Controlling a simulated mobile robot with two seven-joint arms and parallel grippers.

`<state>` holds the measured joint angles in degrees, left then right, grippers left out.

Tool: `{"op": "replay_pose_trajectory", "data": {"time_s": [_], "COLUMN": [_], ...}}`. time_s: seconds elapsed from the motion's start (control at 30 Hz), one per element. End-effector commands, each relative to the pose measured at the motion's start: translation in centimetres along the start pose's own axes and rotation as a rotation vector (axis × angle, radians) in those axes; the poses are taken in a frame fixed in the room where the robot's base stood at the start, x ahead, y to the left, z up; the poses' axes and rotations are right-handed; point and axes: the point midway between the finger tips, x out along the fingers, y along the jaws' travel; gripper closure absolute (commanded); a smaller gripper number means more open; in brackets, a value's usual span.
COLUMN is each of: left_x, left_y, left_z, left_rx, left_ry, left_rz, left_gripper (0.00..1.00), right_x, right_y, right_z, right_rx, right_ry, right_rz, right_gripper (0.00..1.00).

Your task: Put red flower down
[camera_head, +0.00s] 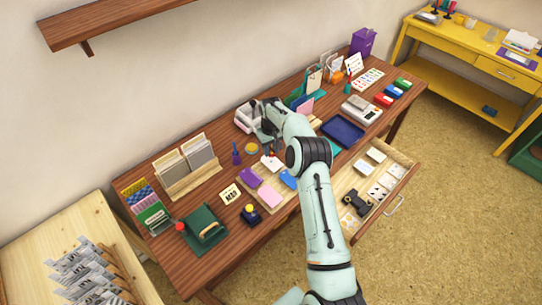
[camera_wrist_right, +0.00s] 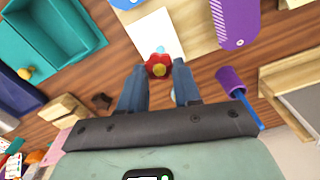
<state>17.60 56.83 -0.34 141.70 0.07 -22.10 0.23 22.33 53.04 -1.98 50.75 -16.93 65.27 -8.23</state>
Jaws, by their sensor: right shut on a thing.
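The red flower (camera_wrist_right: 159,65) has a yellow centre and shows in the right wrist view between my right fingertips. My right gripper (camera_wrist_right: 160,80) is shut on it, with one dark blue finger on each side. A white card (camera_wrist_right: 152,37) lies beyond the flower in that view; whether the flower touches it or the table is unclear. In the head view, my right gripper (camera_head: 271,146) is low over the wooden table, near the back of the tag tray, and the flower is too small to make out clearly. My left gripper is not in view.
A wooden tray (camera_head: 287,200) holds purple, pink and blue tags. A purple cup (camera_wrist_right: 231,80) stands close to the right finger in the wrist view. An open drawer (camera_head: 362,233) juts out at the right.

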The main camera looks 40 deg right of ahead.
Motion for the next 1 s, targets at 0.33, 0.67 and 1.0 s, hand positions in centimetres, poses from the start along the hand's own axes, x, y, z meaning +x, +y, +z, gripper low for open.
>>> {"op": "replay_pose_trajectory", "data": {"time_s": [0.33, 0.67, 1.0], "left_x": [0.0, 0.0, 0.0], "left_y": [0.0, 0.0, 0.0], "left_z": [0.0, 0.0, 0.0], "left_rx": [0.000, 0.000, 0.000], "left_ry": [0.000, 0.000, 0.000], "left_rz": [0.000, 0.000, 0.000], "left_gripper": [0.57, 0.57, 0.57], "right_x": [4.2, 4.5, 4.7], "right_y": [0.0, 0.0, 0.0], "right_z": [0.1, 0.0, 0.0], "right_rx": [0.000, 0.000, 0.000], "right_ry": [-0.002, 0.000, 0.000], "right_rz": [0.000, 0.000, 0.000], "right_gripper": [0.95, 0.95, 0.42]}}
